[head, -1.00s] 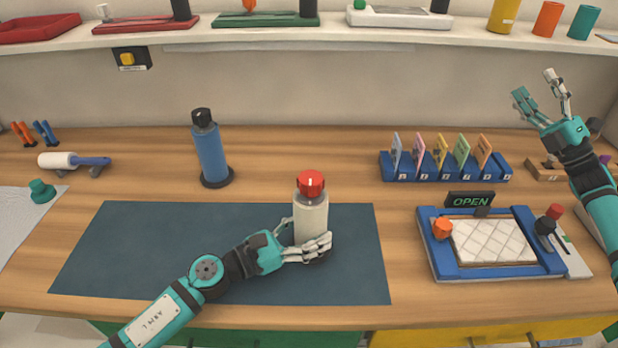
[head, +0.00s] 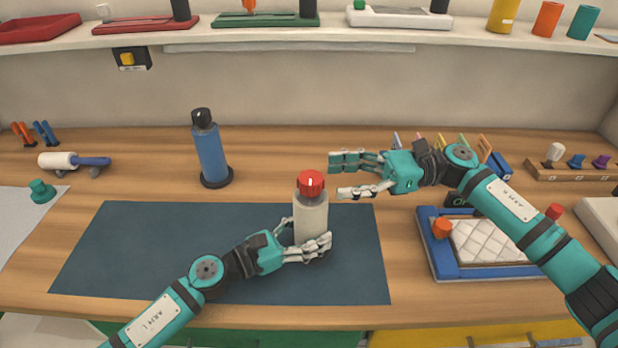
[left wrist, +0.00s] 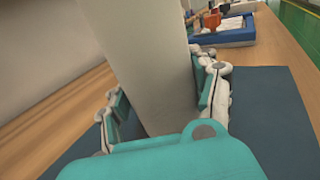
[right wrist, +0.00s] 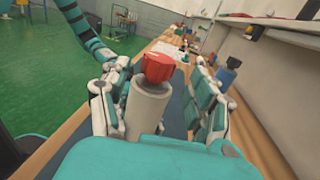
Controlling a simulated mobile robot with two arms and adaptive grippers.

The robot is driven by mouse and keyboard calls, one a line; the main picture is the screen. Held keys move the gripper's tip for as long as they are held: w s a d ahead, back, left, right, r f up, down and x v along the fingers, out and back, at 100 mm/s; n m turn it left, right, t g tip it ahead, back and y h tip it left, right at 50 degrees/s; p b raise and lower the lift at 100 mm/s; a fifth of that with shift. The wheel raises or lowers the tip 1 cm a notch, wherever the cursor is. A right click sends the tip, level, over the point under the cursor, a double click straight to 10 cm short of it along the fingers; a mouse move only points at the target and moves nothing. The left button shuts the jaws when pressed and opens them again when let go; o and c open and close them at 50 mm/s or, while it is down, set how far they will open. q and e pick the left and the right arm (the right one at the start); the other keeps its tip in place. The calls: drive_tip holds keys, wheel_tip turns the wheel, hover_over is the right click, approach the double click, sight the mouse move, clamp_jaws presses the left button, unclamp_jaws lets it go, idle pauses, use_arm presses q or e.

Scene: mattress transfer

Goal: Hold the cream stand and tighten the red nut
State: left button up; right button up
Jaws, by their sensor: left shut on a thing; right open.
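The cream stand (head: 310,215) stands upright on the dark blue mat (head: 160,250), near its right side. The red nut (head: 311,183) sits on top of it, with a white mark on its front. My left gripper (head: 306,248) is shut around the stand's lower part; the left wrist view shows the stand (left wrist: 145,60) between its fingers. My right gripper (head: 345,177) is open and empty, just right of the nut, fingers pointing left. In the right wrist view the nut (right wrist: 159,67) appears between the spread fingers, apart from them.
A blue bottle-like stand with a black top (head: 208,150) stands behind the mat. A blue tray with a quilted white pad (head: 490,242) lies at right, partly under my right arm. A white roller (head: 58,161) and green knob (head: 41,191) are at left. The mat's left half is clear.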

sight(309, 177)
drive_tip(key=a, duration=0.4)
drive_tip(key=s+a, duration=0.1)
drive_tip(key=a, duration=0.1)
drive_tip(key=shift+a, duration=0.3)
drive_tip(key=shift+w+d, duration=0.1)
drive_tip(key=c, duration=1.3)
